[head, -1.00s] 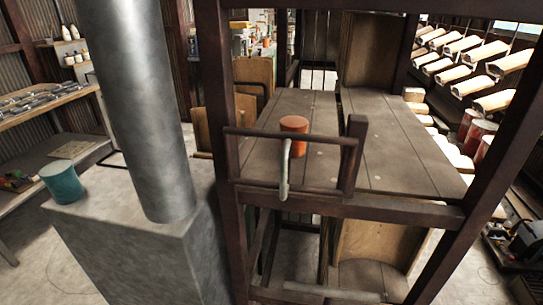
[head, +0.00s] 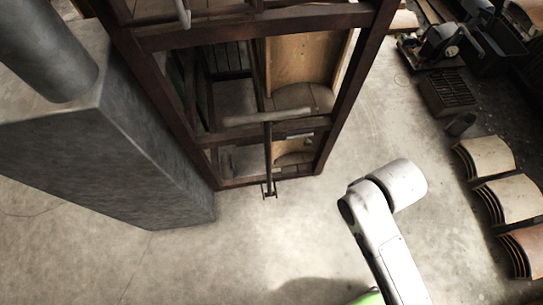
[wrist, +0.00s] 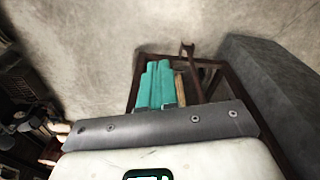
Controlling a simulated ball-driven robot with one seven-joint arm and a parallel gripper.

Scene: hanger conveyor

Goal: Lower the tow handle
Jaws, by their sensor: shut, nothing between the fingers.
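The tow handle is a pale horizontal bar (head: 268,117) on a thin dark shaft at the front of the brown metal rack (head: 150,90). The bar is up, in front of the lower part of the rack. Its shaft runs down to a small bracket (head: 269,188) near the floor. In the wrist view, teal fingers of my gripper (wrist: 156,66) are together and empty, in front of part of the rack frame (wrist: 207,68). A dark upright piece (wrist: 187,50) shows there; I cannot tell if it belongs to the handle. The fingers are not visible in the head view.
A grey concrete block (head: 150,150) stands close on the rack's left. Curved wooden pieces (head: 485,157) lie on the floor at right, with a dark grate (head: 449,92) and machine (head: 435,45) beyond. The floor in front of the rack is clear.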

